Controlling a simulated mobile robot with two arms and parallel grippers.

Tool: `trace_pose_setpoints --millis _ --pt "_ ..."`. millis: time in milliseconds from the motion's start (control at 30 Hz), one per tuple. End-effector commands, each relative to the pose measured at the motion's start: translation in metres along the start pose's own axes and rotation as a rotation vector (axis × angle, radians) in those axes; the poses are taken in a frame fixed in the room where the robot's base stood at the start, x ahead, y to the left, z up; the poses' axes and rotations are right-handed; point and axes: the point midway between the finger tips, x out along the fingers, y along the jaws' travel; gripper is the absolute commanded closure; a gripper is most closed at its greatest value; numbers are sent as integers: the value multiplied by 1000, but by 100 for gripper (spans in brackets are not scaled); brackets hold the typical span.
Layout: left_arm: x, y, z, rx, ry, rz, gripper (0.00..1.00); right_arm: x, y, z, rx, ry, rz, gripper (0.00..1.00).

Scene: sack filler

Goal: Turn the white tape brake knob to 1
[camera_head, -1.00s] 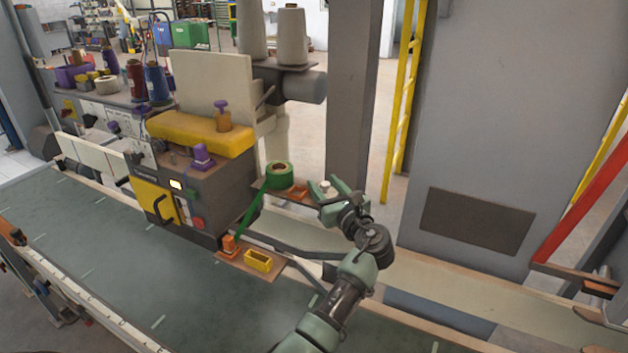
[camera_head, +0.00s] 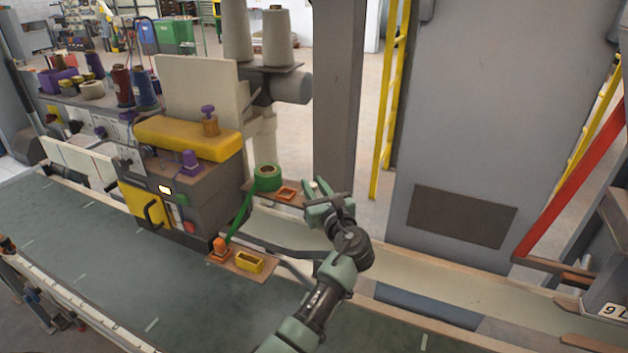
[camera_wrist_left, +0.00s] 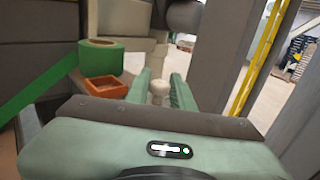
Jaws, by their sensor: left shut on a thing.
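The white tape brake knob (camera_head: 313,184) stands at the right end of the small brown shelf beside the machine. My left gripper (camera_head: 321,192) is at the knob, with one finger on each side of it, and is shut on it. In the left wrist view the pale knob (camera_wrist_left: 159,88) shows between the two green fingers (camera_wrist_left: 161,92). The knob's markings are too small to read, so its setting cannot be told. My right gripper is out of view.
A green tape roll (camera_head: 267,177) and an orange tray (camera_head: 287,194) sit left of the knob on the shelf. A grey post (camera_head: 338,100) rises close behind the gripper.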

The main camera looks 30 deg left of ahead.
Motion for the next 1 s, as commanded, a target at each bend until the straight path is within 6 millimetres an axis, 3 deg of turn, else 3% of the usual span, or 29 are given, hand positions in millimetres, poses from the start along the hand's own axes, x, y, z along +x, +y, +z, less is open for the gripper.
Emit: trace_pose_setpoints --millis 33,100,400,600,1000 --pt "1 3 6 5 2 -28 100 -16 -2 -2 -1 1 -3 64" --pt "1 3 8 7 2 -78 100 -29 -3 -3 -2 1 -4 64" --pt "3 5 6 10 0 -346 100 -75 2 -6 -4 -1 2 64" --pt "3 4 3 7 -1 -523 100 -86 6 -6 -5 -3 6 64" --pt "3 3 1 3 -2 -759 100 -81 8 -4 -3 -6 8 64"
